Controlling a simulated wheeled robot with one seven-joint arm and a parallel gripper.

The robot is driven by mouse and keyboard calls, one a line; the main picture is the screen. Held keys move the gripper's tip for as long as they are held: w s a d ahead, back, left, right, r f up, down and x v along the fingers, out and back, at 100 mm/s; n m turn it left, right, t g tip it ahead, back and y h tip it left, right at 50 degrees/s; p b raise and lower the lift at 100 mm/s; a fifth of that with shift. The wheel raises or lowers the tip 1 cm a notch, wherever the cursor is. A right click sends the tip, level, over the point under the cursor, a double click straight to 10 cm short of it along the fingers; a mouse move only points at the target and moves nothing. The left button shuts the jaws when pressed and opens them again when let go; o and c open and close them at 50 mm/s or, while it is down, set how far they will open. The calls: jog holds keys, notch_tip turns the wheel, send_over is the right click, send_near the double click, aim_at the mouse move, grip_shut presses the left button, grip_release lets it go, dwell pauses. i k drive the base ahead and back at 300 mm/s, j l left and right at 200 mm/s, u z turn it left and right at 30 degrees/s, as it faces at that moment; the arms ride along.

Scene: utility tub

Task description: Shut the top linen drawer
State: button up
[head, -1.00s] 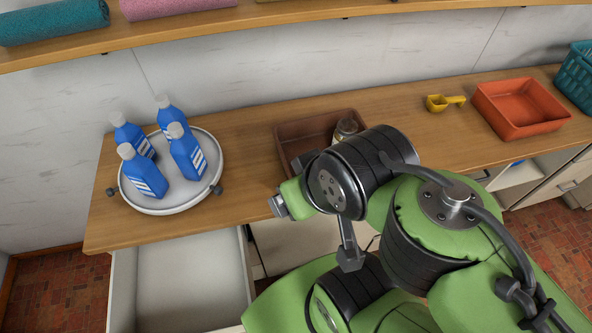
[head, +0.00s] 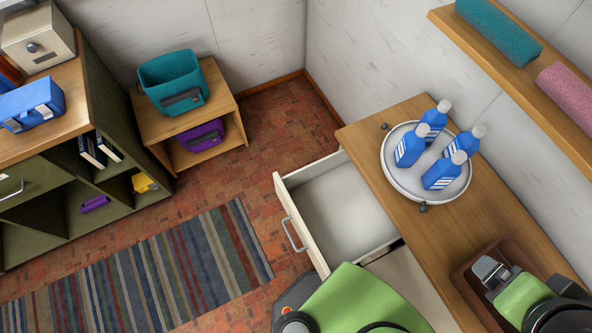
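The linen drawer (head: 287,222) is pulled well out from the left end of the wooden counter (head: 398,212). Its inside (head: 345,213) is pale and looks empty. Its white front carries a grey bar handle (head: 293,235) facing the rug. My gripper (head: 490,268) appears at the lower right, over the brown tray on the counter, apart from the drawer. Its fingers cannot be made out clearly, so I cannot tell whether it is open or shut. My green arm hides the lower edge of the view.
A round white tray (head: 392,174) with several blue bottles (head: 444,170) stands on the counter above the drawer. A brown tray (head: 468,292) is partly hidden by my arm. A striped rug (head: 150,270) and clear brick floor lie left of the drawer. Shelves (head: 190,125) stand farther left.

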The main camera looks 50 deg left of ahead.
aim_at(338, 220)
jog(key=u, duration=0.5)
jog(key=k+j+u, duration=0.1)
jog(key=u, duration=0.85)
jog(key=j+u, duration=0.15)
jog(key=u, duration=0.3)
